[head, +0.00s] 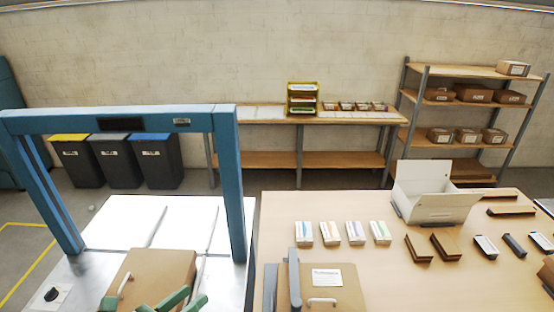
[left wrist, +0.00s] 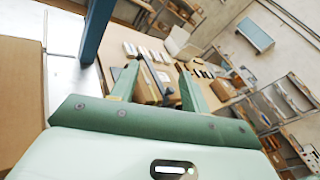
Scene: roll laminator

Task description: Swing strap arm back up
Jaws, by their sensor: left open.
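A slim blue-grey bar (head: 294,278), which looks like the strap arm, runs beside and over the left part of a labelled cardboard box (head: 345,291) on the wooden table. It also shows beyond my fingers in the left wrist view (left wrist: 151,73). My left gripper (head: 195,295) has green fingers, spread open and empty, near the front of another cardboard box (head: 160,268) under the blue arch. It is left of the bar and apart from it. The left wrist view shows the open fingers (left wrist: 157,70) with the bar between them in the distance. My right gripper is not in view.
The blue arch (head: 231,180) stands over a white-topped platform (head: 120,220) to the left. The table (head: 275,215) holds small packs, a white open bin (head: 435,195) and brown blocks. A gap separates platform and table. Shelves and bins stand behind.

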